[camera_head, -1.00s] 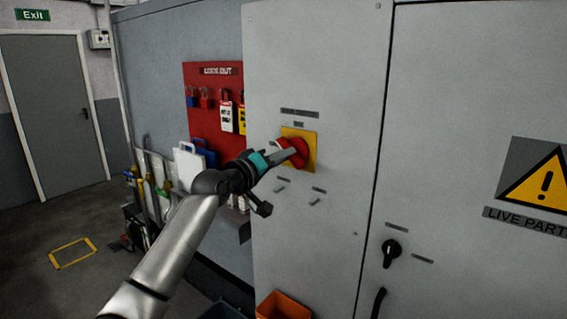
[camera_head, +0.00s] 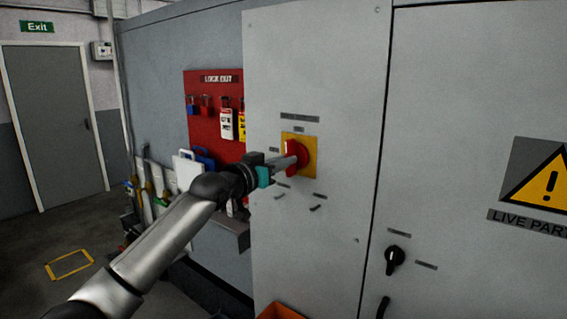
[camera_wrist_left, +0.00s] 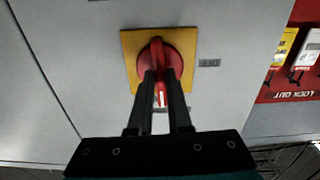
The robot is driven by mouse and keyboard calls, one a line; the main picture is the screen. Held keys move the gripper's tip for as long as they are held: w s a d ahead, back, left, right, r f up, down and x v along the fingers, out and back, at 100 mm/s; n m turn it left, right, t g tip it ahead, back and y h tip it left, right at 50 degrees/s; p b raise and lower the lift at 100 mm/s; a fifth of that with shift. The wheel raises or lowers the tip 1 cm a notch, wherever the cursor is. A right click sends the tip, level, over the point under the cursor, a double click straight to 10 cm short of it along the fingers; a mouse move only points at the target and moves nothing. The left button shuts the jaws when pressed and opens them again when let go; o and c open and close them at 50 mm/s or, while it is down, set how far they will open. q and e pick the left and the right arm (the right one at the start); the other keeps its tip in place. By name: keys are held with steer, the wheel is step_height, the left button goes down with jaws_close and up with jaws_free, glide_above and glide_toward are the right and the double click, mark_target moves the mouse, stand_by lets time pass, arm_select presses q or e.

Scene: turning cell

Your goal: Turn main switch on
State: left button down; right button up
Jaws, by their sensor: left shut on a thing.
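The main switch (camera_head: 293,150) is a red rotary handle on a yellow plate (camera_head: 312,157), set in the grey cabinet door. Its handle stands about upright in the head view. My left gripper (camera_head: 288,161) reaches it from the left, and its fingers are shut on the handle. In the left wrist view, the red handle (camera_wrist_left: 157,53) lies between the two dark fingertips (camera_wrist_left: 160,82), with the yellow plate (camera_wrist_left: 186,42) behind. The fingers cover part of the handle. My right gripper is not in view.
A red lockout board (camera_head: 203,124) with padlocks and tags hangs left of the switch. A black knob (camera_head: 394,258) sits on the right door, beside a yellow warning sign (camera_head: 546,186). An orange bin (camera_head: 279,311) stands below.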

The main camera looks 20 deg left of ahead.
arm_select(q)
steer(key=shift+m, duration=0.4)
steer(key=c, duration=0.8)
jaws_free()
steer(key=shift+c, duration=0.2)
steer(key=b+v, duration=0.3)
steer(key=v, duration=1.2)
steer(key=shift+s+b, duration=0.15)
steer(key=shift+b, duration=0.25)
